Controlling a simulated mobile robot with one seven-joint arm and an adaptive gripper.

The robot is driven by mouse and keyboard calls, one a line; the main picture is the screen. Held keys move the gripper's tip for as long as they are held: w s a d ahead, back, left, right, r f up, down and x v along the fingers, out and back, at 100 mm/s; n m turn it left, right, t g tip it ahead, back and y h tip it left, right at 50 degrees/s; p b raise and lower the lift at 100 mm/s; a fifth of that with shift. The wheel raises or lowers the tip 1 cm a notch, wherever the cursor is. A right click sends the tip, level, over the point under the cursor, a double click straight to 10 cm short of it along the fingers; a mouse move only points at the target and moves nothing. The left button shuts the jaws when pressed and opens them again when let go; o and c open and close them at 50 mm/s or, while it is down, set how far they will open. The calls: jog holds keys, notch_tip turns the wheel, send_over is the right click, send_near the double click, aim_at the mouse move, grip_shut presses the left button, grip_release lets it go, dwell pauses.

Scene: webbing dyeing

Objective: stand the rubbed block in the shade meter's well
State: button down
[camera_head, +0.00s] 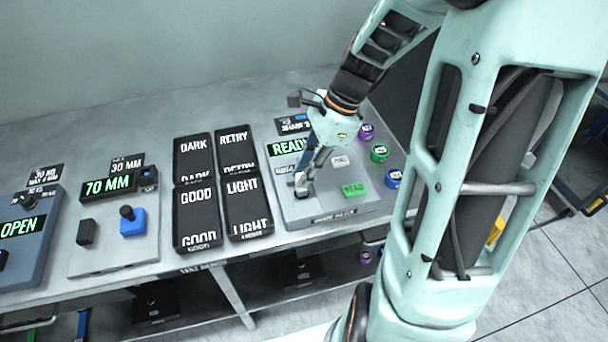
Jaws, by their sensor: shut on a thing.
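The shade meter (335,208) is a light grey box on the right part of the bench. Its display (289,147) reads "READY", and a green "READ" pad (354,190) is on its top. My gripper (303,180) is over the left front of the meter, pointing down, and is shut on the rubbed block (301,190). Little of the block shows, small and pale, between the fingertips at the meter's top. The well is hidden by the gripper and block. I cannot tell whether the block is inside the well or just above it.
Left of the meter are four black trays: "DARK" (193,145), "RETRY" (234,138), "GOOD" (196,206) and "LIGHT" (242,190). Further left is a "70 MM" device (110,190). Purple, green and blue cans (379,153) stand right of the meter, near my arm.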

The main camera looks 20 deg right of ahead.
jog(key=shift+f, duration=0.1)
jog(key=c, duration=1.8)
grip_release()
jog(key=p+v, duration=0.1)
jog(key=v, duration=1.1)
jog(key=shift+r, duration=0.25)
